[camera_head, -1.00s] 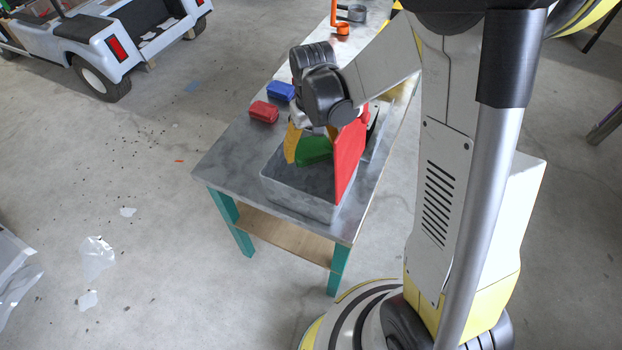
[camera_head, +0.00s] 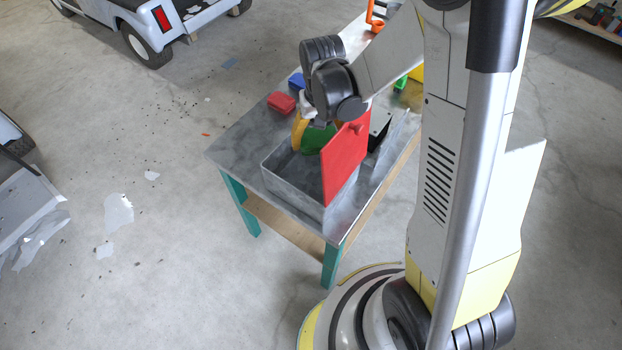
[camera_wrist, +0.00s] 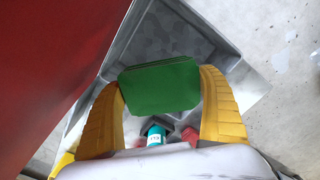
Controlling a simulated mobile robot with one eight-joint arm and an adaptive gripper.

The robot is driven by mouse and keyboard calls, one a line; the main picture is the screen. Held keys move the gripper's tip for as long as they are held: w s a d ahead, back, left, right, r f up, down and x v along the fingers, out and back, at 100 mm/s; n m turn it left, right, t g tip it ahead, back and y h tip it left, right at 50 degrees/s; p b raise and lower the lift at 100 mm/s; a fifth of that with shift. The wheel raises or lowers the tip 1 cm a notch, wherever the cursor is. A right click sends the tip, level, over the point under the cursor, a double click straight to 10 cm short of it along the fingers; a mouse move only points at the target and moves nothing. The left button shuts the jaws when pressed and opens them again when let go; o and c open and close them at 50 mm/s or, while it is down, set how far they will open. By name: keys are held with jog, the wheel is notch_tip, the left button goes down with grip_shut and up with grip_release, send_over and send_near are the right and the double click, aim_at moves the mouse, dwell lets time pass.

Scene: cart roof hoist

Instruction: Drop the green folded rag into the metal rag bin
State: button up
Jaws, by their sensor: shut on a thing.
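The green folded rag (camera_wrist: 160,86) is between the two yellow fingers of my gripper (camera_wrist: 165,95) in the wrist view. In the head view the green rag (camera_head: 318,138) hangs under my gripper (camera_head: 312,135), partly hidden by the wrist and a red panel. The grey metal rag bin (camera_head: 283,188) stands on the table with its open top facing up. The rag is over the bin's opening or just inside it; its exact height is hard to tell. In the wrist view the bin's walls (camera_wrist: 232,72) show around and beyond the rag.
A red upright panel (camera_head: 345,165) stands at the bin's right side, close to my gripper. A red block (camera_head: 281,102) and a blue block (camera_head: 297,80) lie on the table (camera_head: 232,143) behind the bin. A teal-and-white item (camera_wrist: 155,134) shows below the rag.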

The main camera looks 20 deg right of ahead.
notch_tip(320, 180, down, 2)
jog(key=shift+f+b, duration=0.15)
jog(key=shift+b, duration=0.35)
jog(key=o, duration=1.2)
jog(key=shift+c, duration=0.2)
notch_tip(320, 180, up, 12)
jog(key=shift+r, duration=0.1)
